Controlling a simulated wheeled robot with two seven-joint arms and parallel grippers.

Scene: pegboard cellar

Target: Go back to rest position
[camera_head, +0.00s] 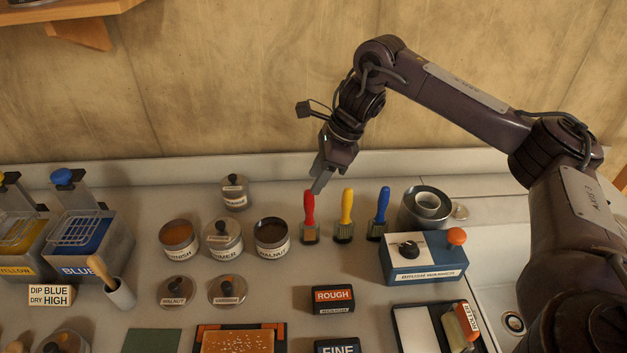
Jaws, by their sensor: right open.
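My right arm comes in from the right, and its gripper (322,172) hangs in the air above the bench, pointing down. The gripper is open, with nothing seen between its fingers. Its tips show just above and beside the red-handled brush (309,214) in the picture; I cannot tell whether they touch it. The yellow-handled brush (346,212) and the blue-handled brush (380,211) stand upright in a row to its right. My left gripper is not in view.
A blue brush washer box (425,262) and a round metal pot (424,207) stand right of the brushes. Open tins (272,236) stand left. Yellow and blue dip tanks (88,240) are far left. A sink (500,255) is at right, and a wall (230,90) closes the back.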

